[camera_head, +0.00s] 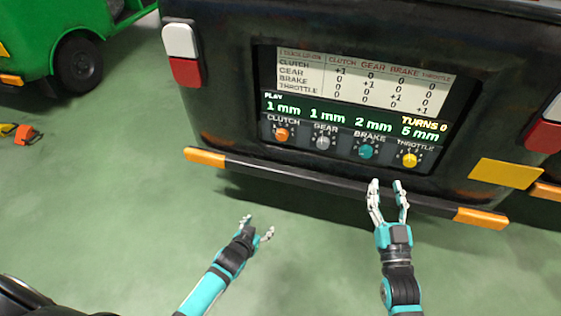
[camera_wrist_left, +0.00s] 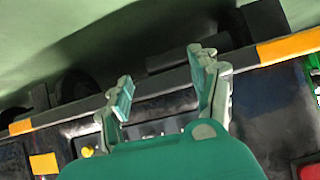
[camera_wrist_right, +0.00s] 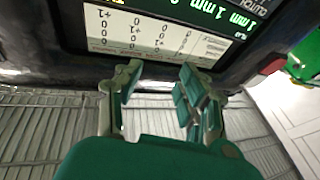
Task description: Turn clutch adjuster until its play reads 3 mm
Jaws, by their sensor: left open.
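The clutch adjuster is an orange knob (camera_head: 281,134) at the left end of the dark panel on the vehicle's rear. Above it the green play display (camera_head: 352,117) reads 1 mm for clutch, 1 mm gear, 2 mm brake, 5 mm throttle, with "TURNS 0". My left gripper (camera_head: 258,226) is open and empty, below the bumper and apart from the knob. My right gripper (camera_head: 387,185) is open and empty, in front of the bumper below the panel. In the right wrist view its fingers (camera_wrist_right: 158,82) are apart below the upside-down display. In the left wrist view the fingers (camera_wrist_left: 164,75) are spread.
Grey gear (camera_head: 322,142), teal brake (camera_head: 365,151) and yellow throttle (camera_head: 409,159) knobs sit beside the orange one. A white chart (camera_head: 360,81) above shows +1 entries on its diagonal. The bumper (camera_head: 335,188) juts out below. A green vehicle (camera_head: 30,40) stands at left; open green floor lies between.

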